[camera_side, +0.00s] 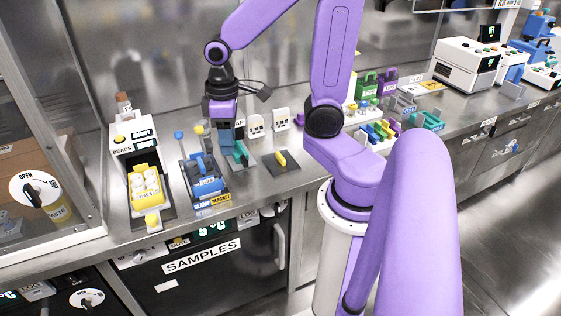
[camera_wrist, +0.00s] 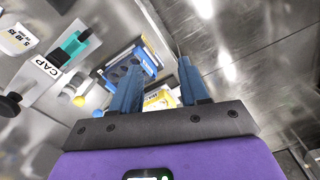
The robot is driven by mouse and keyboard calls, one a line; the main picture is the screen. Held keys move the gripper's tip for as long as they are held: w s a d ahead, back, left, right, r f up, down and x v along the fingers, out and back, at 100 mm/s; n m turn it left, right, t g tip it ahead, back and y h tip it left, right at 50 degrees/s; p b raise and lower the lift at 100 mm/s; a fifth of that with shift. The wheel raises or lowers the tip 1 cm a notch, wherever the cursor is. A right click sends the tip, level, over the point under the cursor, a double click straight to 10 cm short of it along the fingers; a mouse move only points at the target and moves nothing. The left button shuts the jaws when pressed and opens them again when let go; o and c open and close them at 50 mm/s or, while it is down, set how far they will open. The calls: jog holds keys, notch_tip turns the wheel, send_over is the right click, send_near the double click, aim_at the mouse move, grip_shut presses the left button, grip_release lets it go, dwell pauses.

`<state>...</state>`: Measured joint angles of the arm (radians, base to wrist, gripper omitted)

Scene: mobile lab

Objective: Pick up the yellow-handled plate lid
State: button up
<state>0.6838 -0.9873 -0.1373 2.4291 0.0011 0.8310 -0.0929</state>
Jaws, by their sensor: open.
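The plate lid is a dark, flat square (camera_side: 288,167) with a raised yellow bar handle (camera_side: 281,158). It lies on the steel bench in the middle of the side view. I cannot make it out in the wrist view. My gripper (camera_side: 226,141) is above the bench, left of the lid and apart from it, close to a teal-green item. Its two blue fingers (camera_wrist: 160,66) stand apart in the wrist view, with nothing held between them.
The teal item (camera_side: 240,155) stands between my gripper and the lid. A blue rack (camera_side: 207,186) and a bead dispenser with a yellow tray (camera_side: 146,190) stand to the left. White labelled cards (camera_side: 256,127) stand behind. Coloured racks are to the right.

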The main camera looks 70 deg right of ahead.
jog(key=w+d+f+m, duration=0.1)
jog(key=w+d+m, duration=0.25)
jog(key=d, duration=0.35)
jog(key=m, duration=1)
send_over(280, 155)
jog(key=f, duration=1.5)
jog(key=shift+s+d+f, duration=0.15)
jog(key=shift+s, duration=0.05)
jog(key=shift+w+a+f, duration=0.1)
jog(key=shift+a+f, duration=0.05)
jog(key=shift+f, duration=1.15)
jog(key=shift+a+f, duration=0.1)
jog(key=shift+f, duration=1.2)
grip_shut()
